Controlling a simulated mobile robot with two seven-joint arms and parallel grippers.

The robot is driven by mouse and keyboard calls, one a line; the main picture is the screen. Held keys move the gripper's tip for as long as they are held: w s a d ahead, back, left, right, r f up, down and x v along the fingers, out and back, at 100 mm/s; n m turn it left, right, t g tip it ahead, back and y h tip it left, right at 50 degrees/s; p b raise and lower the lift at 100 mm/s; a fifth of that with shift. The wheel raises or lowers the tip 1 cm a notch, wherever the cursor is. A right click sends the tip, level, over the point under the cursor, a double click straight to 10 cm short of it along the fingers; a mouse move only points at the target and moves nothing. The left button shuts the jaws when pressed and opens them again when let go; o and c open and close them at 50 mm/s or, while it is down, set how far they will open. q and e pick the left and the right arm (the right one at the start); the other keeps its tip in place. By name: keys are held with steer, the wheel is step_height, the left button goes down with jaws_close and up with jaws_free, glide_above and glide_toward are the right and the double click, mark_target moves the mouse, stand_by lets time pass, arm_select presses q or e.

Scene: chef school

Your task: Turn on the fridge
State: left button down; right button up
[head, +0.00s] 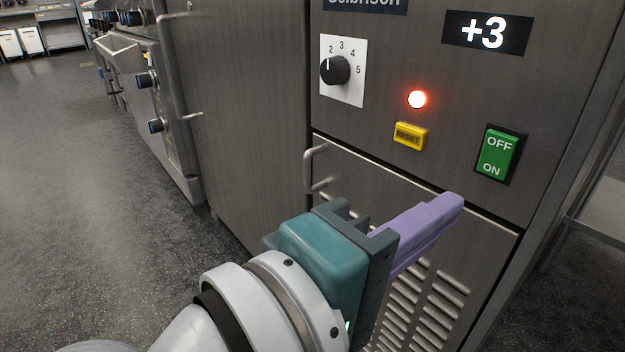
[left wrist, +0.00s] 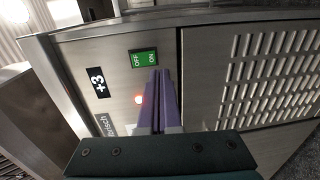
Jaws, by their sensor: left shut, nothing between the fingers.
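The fridge's control panel (head: 375,125) fills the right of the head view. It has a green OFF/ON switch (head: 497,155), also seen in the left wrist view (left wrist: 143,59). A red-orange lamp (head: 417,99) is lit and the display (head: 486,33) reads +3. My left gripper (head: 455,203), with purple fingers, is shut and empty. It is below and left of the switch in the head view. In the left wrist view its fingertips (left wrist: 161,72) appear close to the ON end of the switch; I cannot tell whether they touch. My right gripper is not in view.
A black dial (head: 335,70) and a yellow RESET button (head: 410,135) are on the panel. A metal handle (head: 316,168) sticks out below it, above a vented grille (head: 420,305). The floor (head: 90,190) to the left is clear.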

arm_select(q)
steer(key=v, duration=0.7)
steer(key=shift+s+a+f, duration=0.2)
steer(key=shift+s+f, duration=0.05)
steer(key=shift+f, duration=0.5)
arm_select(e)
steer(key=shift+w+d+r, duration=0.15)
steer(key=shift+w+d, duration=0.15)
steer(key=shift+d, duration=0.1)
arm_select(q)
steer(key=shift+r, duration=0.1)
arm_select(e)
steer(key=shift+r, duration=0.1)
